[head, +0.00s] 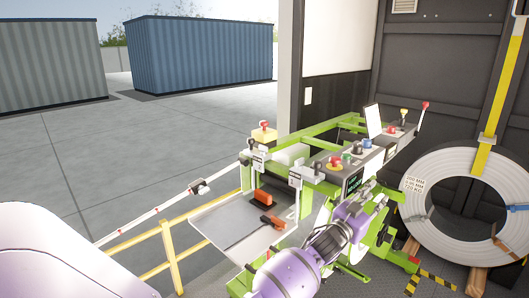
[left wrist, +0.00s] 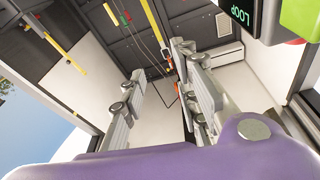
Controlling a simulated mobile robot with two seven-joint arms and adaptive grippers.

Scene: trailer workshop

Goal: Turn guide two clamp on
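A green-framed machine (head: 328,188) stands at the centre right of the head view. Two pale upright clamp-like fittings stand on its front left: one at the left (head: 257,160) and one nearer the middle (head: 298,176). I cannot read which is guide two or whether either is clamped. My left gripper (head: 374,207), purple and grey, is in front of the machine, right of and apart from both fittings. In the left wrist view its two fingers (left wrist: 158,88) are spread apart with nothing between them. A lit LOOP display (left wrist: 240,12) is close by there. My right gripper is not in view.
A large coil (head: 420,222) stands at the right. Open concrete lies left.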

